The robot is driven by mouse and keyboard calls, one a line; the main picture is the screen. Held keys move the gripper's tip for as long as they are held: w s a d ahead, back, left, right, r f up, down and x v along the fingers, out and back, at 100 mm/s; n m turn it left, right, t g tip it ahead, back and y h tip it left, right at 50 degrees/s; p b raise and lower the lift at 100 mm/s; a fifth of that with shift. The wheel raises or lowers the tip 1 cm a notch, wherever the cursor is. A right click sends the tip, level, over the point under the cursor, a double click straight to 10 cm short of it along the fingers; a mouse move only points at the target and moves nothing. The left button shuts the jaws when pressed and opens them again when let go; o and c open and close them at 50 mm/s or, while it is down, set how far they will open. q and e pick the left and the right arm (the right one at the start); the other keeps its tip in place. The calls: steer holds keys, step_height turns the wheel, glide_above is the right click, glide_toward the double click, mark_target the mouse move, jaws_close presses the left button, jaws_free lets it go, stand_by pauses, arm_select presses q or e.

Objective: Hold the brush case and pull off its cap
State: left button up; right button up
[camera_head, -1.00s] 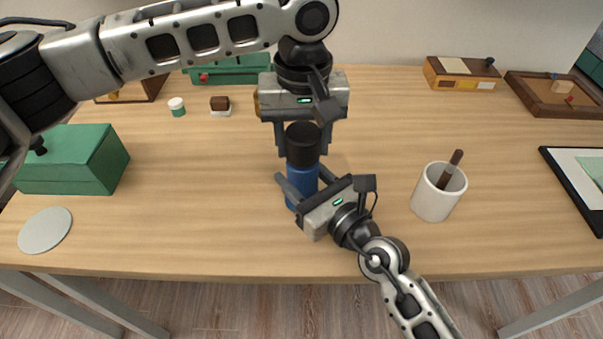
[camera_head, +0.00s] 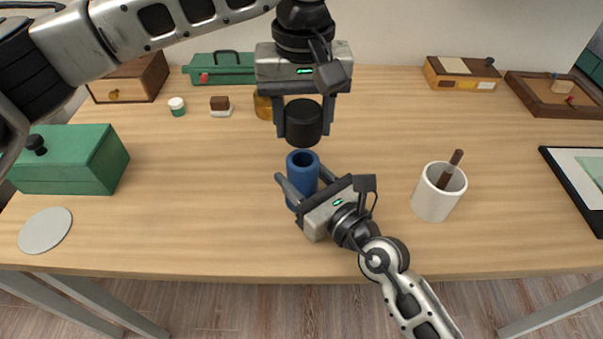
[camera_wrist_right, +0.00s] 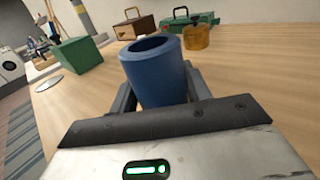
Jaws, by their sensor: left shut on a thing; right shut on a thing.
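The brush case (camera_head: 302,171) is a blue open-topped cylinder standing upright on the table. My right gripper (camera_head: 304,188) is shut on its sides, low down. In the right wrist view the blue case (camera_wrist_right: 155,75) stands between my fingers and its round mouth is open at the top. The black cap (camera_head: 304,124) is held in my left gripper (camera_head: 303,118), above and slightly behind the case. A gap shows between the cap and the case. My left gripper is shut on the cap from above.
A white cup (camera_head: 436,196) with a brown stick stands to the right. A green box (camera_head: 68,165) and a pale disc (camera_head: 45,230) are at the left. An amber jar (camera_head: 263,106) stands behind my left gripper. The table between is clear.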

mark_target(303, 108)
arm_select(q)
steer(key=shift+r, duration=0.65)
steer(key=shift+r, duration=0.15)
steer(key=shift+r, duration=2.1)
arm_select(e)
steer(key=o, duration=1.1)
steer(key=v, duration=1.2)
